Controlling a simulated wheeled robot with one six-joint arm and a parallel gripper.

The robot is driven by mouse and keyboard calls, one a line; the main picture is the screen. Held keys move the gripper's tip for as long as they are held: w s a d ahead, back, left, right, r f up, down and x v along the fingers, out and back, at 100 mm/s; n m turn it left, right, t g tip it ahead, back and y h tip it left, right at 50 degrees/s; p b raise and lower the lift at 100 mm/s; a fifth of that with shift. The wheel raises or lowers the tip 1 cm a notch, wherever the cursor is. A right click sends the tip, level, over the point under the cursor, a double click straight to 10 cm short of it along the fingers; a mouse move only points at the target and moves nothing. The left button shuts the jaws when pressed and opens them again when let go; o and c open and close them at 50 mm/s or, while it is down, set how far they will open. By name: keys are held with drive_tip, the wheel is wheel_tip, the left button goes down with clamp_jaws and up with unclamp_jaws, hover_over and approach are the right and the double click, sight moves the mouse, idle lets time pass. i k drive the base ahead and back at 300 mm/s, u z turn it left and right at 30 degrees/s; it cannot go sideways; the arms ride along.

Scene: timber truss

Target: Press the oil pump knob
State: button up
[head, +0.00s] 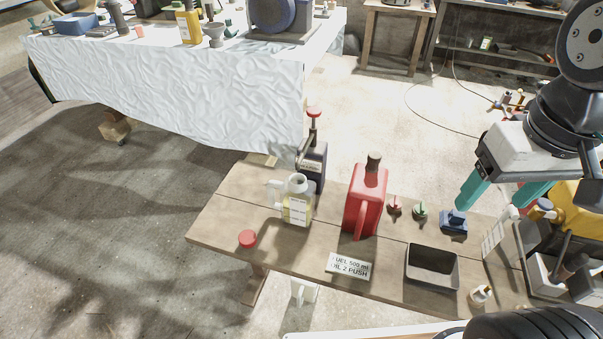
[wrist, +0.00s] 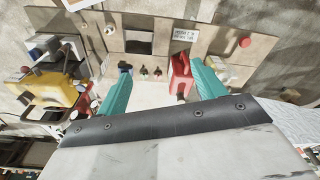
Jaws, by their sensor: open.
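The oil pump (head: 313,165) is a dark box-shaped can on the wooden bench, with a thin upright stem and a round red knob (head: 314,112) on top. The knob stands raised above the can, with nothing touching it. A clear bottle with yellowish liquid (head: 298,205) stands in front of the pump. My gripper (head: 491,205) is open and empty at the right, over the right part of the bench, well apart from the knob. In the wrist view its teal fingers (wrist: 158,70) are spread; I cannot make out the knob there.
A red jug (head: 366,200) stands between pump and gripper. Small red and green parts, a blue block (head: 453,221), a black tray (head: 432,268), a label card (head: 348,266) and a red cap (head: 247,238) lie on the bench. A cloth-covered table (head: 180,95) is behind left.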

sight(314, 112)
drive_tip(key=u, duration=0.5)
drive_tip(key=k, duration=0.6)
drive_tip(key=u, duration=1.05)
drive_tip(key=i, duration=0.75)
drive_tip(key=z, duration=0.55)
drive_tip(key=i, duration=0.5)
